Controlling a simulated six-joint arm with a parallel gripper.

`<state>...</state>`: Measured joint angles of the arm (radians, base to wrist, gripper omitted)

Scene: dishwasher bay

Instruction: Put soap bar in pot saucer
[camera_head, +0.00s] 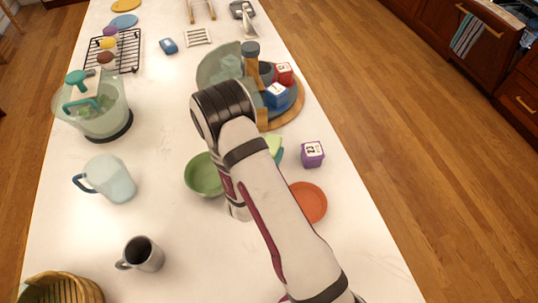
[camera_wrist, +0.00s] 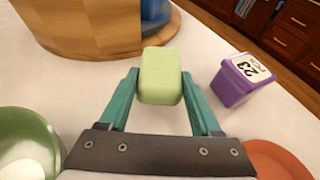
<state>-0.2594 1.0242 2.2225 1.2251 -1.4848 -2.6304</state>
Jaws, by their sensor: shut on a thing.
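A pale green soap bar (camera_wrist: 160,70) is between the two teal fingers of my gripper (camera_wrist: 160,80) in the wrist view. The fingers touch it on both sides. In the head view, part of the soap bar (camera_head: 275,142) shows beside my arm, while most of my gripper is hidden behind the arm. An orange-red round dish (camera_head: 312,203), which looks like the pot saucer, lies on the white counter to the right of my forearm, partly covered by it. Its edge also shows at the bottom right of the wrist view (camera_wrist: 277,158). No object shows on its visible part.
A purple numbered box (camera_head: 312,154) stands right of the soap bar, near the counter edge. A green bowl (camera_head: 203,176) is left of my arm. A round wooden board (camera_head: 292,112) with a pot and numbered boxes is behind. A pitcher (camera_head: 110,178) and mug (camera_head: 143,254) stand left.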

